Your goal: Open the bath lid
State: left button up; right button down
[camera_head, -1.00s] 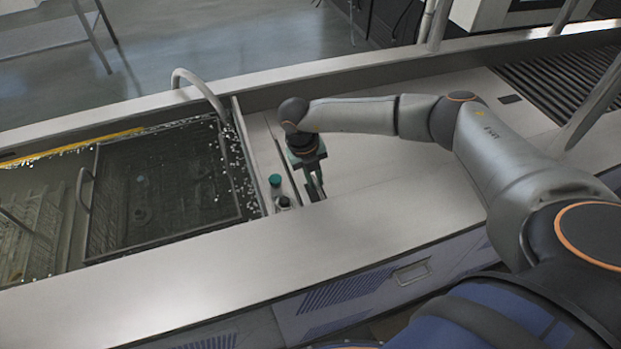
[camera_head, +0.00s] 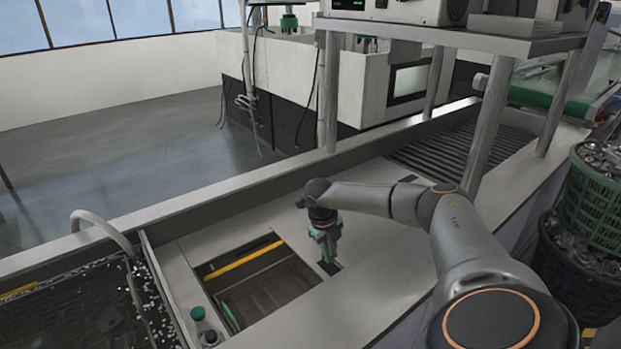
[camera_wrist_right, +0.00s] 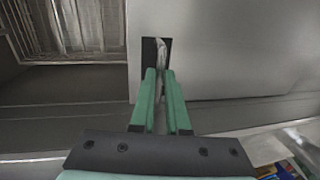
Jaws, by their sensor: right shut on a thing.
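The bath lid (camera_head: 375,238) is a flat pale panel in the counter top, slid to the right. An open bath (camera_head: 275,298) shows left of it, with a yellow strip along its far inner wall. My right gripper (camera_head: 328,260) points down at a dark patch near the lid's left edge. In the right wrist view, the green fingers of my right gripper (camera_wrist_right: 163,75) are shut on the lid's thin handle (camera_wrist_right: 161,50), which stands in the dark patch. The fingers hide part of the handle. My left gripper is out of view.
A tank with a curved metal handle (camera_head: 100,225) lies further left. A slatted roller section (camera_head: 460,150) and metal posts (camera_head: 488,125) stand to the right. Baskets (camera_head: 597,195) are at far right.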

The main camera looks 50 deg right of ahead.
jog(key=shift+s+d, duration=0.15)
jog(key=shift+d, duration=0.8)
jog(key=c, duration=0.9)
grip_release()
notch_tip(320, 180, up, 12)
jog(key=a, duration=0.2)
jog(key=shift+w+a+r, duration=0.15)
jog(key=shift+w+a, duration=0.1)
